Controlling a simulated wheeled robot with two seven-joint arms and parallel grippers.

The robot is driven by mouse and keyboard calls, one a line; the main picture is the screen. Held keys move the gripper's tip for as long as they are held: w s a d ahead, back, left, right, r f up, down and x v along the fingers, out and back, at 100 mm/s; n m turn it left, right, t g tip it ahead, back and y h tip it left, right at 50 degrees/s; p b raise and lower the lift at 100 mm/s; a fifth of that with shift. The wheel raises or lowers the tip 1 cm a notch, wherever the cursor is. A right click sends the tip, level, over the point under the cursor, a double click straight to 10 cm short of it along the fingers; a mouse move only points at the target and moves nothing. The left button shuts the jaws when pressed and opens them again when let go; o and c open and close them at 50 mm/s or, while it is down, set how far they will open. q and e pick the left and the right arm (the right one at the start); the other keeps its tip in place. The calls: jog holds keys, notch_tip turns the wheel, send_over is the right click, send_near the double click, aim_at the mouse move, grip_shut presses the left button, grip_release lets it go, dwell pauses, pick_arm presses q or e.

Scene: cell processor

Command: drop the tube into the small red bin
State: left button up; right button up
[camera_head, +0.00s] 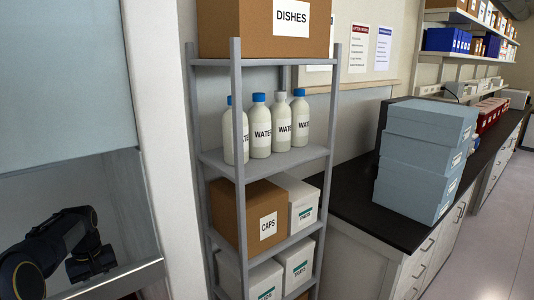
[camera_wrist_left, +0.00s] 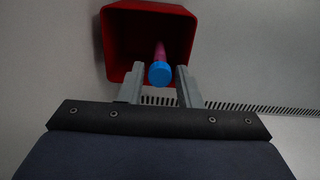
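The tube, with a blue cap (camera_wrist_left: 160,73) and a pink body (camera_wrist_left: 160,50), shows in the left wrist view. Its cap faces the camera and its body points toward the inside of the small red bin (camera_wrist_left: 112,50). My left gripper (camera_wrist_left: 160,70) is at the bin's near edge, with its two fingers on either side of the cap. The fingers stand apart, with a gap on both sides of the cap. I cannot tell whether the tube touches the bin. The bin and tube are not visible in the head view. My right gripper is not in view.
In the head view, my dark arm is behind a glass-fronted enclosure (camera_head: 72,80) at left. A grey shelf rack (camera_head: 238,170) holds boxes and white bottles. Blue-grey boxes (camera_head: 425,150) stand on a black counter (camera_head: 350,205). A slotted vent strip (camera_wrist_left: 250,107) runs beside the red bin.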

pick_arm(q)
jog(key=o, duration=0.3)
jog(key=shift+r+b, duration=0.55)
jog(key=shift+r, duration=3.35)
